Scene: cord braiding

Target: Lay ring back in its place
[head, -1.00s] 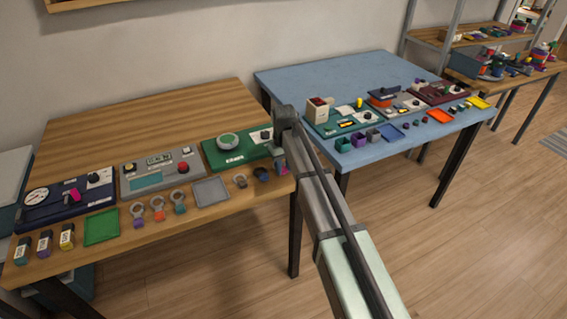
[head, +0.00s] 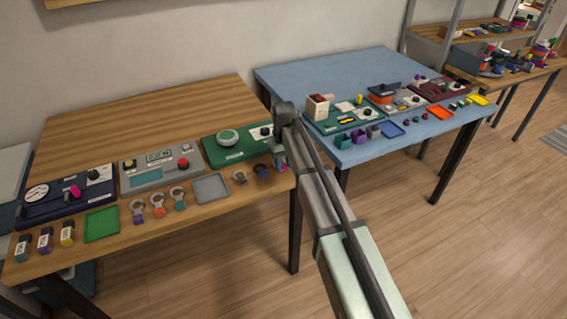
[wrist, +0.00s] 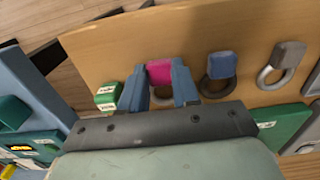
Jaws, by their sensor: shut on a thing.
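My gripper (wrist: 158,85) is shut on a ring with a magenta block (wrist: 159,72). Its blue fingers stand on either side of the block, and part of the grey loop shows between them. In the head view my gripper (head: 280,160) is at the right front corner of the wooden table (head: 150,115), and a bit of magenta shows at it. Whether the ring touches the table is not clear. A dark ring with a blue block (wrist: 220,70) lies beside it, then a ring with a grey block (wrist: 283,60).
A grey tray (head: 211,188) and rings with purple, orange and teal blocks (head: 158,206) lie farther left along the front. A green device (head: 236,144) stands behind. A small green block (wrist: 108,96) is close to one finger. A blue table (head: 320,75) stands to the right.

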